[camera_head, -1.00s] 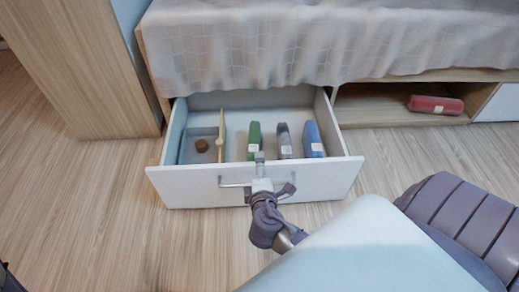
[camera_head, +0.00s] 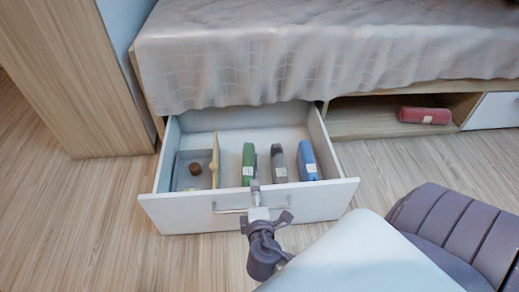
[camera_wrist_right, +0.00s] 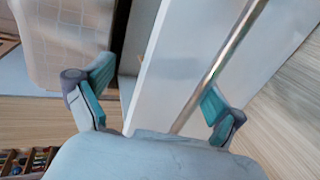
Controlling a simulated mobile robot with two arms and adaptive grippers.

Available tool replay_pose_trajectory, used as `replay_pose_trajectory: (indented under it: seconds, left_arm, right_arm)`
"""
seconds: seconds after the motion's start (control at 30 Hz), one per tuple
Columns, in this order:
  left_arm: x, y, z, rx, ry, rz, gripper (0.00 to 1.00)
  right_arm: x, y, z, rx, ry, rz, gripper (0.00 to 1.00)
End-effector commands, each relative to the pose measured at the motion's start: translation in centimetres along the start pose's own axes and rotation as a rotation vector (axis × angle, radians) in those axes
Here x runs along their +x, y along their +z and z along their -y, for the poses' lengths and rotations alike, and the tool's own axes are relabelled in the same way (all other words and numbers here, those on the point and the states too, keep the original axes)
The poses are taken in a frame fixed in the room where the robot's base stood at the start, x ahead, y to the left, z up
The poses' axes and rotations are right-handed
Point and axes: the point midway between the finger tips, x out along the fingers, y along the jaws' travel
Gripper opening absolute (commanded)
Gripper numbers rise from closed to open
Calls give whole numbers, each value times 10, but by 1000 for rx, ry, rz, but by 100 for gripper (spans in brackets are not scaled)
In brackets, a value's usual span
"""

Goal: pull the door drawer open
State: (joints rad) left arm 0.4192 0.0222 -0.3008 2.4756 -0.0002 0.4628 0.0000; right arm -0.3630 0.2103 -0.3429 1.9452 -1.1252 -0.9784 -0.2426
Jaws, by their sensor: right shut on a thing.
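The white drawer (camera_head: 170,213) is pulled well out from under the bed, with its inside showing. A thin metal handle (camera_head: 228,208) runs across its front, and it also shows in the right wrist view (camera_wrist_right: 222,65). My right gripper (camera_head: 257,195) is at the middle of the drawer front, shut on the handle. In the right wrist view my right gripper (camera_wrist_right: 155,85) has its fingers wide apart, with the white front and handle between them. The exact contact is not clear. My left gripper is not in view.
The drawer holds a green item (camera_head: 248,163), a grey item (camera_head: 278,162), a blue item (camera_head: 307,160) and a grey tray (camera_head: 181,174) with a brown object. A red item (camera_head: 424,115) lies in the open compartment at right. Wooden floor (camera_head: 80,220) in front is clear.

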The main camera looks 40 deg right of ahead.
Motion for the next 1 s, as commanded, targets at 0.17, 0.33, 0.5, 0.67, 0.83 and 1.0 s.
replay_pose_trajectory:
  seconds: [0.17,0.33,0.5,0.67,0.83,1.0]
  left_arm:
    - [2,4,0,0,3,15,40]
    - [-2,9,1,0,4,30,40]
    - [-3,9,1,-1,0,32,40]
    - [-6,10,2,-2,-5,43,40]
    - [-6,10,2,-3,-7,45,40]
    - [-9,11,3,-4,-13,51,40]
  right_arm:
    - [-13,0,-21,4,44,2,62]
    - [-25,-1,-19,5,43,-1,59]
    - [-37,-2,-14,7,37,-2,37]
    - [-49,-1,-10,6,33,-2,37]
    - [-61,-2,-6,6,30,-3,37]
    - [-73,-1,-4,7,29,-2,37]
